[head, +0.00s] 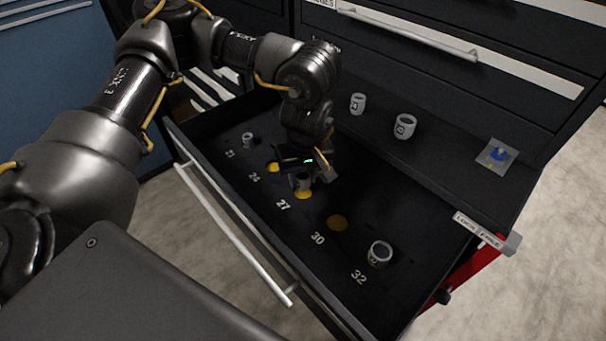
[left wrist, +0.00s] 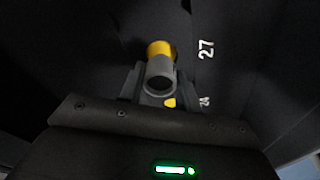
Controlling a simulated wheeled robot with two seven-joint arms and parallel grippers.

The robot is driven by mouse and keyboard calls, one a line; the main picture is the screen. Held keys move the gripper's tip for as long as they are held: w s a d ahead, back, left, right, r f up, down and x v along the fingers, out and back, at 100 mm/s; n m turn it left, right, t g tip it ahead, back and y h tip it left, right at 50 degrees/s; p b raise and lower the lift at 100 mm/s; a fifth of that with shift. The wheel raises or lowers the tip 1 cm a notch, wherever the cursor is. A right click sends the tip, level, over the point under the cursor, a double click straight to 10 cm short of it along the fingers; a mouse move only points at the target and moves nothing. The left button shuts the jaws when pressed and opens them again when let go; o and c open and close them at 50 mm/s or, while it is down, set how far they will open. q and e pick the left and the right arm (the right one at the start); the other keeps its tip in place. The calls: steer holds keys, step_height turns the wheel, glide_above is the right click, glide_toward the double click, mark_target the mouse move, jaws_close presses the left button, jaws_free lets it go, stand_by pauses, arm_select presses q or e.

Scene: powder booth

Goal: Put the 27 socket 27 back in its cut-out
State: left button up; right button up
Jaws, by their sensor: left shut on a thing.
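My left gripper (head: 304,181) is shut on a grey socket (head: 302,182), low over the open drawer at the 27 label. The held socket also shows between the fingers in the left wrist view (left wrist: 160,74). The yellow-bottomed 27 cut-out (head: 304,195) is partly covered by the gripper and socket. In the left wrist view this cut-out (left wrist: 159,48) shows just beyond the socket, beside the printed 27. The socket looks slightly off its centre, and I cannot tell whether it touches the drawer floor. My right gripper is not in view.
Sockets stand at 21 (head: 248,140) and 32 (head: 379,255). The 24 cut-out (head: 273,167) and 30 cut-out (head: 337,222) are empty. Two sockets (head: 357,103) (head: 405,126) and a card with a blue item (head: 497,155) lie behind. The drawer handle (head: 235,235) runs along the front.

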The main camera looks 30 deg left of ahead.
arm_select(q)
steer(key=shift+f, duration=0.15)
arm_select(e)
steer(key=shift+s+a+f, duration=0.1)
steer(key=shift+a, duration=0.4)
arm_select(q)
steer(key=shift+f, duration=0.1)
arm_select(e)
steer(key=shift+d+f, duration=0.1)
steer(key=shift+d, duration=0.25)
arm_select(q)
steer(key=shift+f+b, duration=0.4)
steer(key=shift+b, duration=0.1)
steer(key=shift+a+f, duration=0.1)
steer(key=shift+f, duration=0.05)
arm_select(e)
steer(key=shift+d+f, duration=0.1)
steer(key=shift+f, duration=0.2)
arm_select(q)
steer(key=shift+f+b, duration=0.3)
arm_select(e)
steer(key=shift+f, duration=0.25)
arm_select(q)
steer(key=shift+d+f, duration=0.3)
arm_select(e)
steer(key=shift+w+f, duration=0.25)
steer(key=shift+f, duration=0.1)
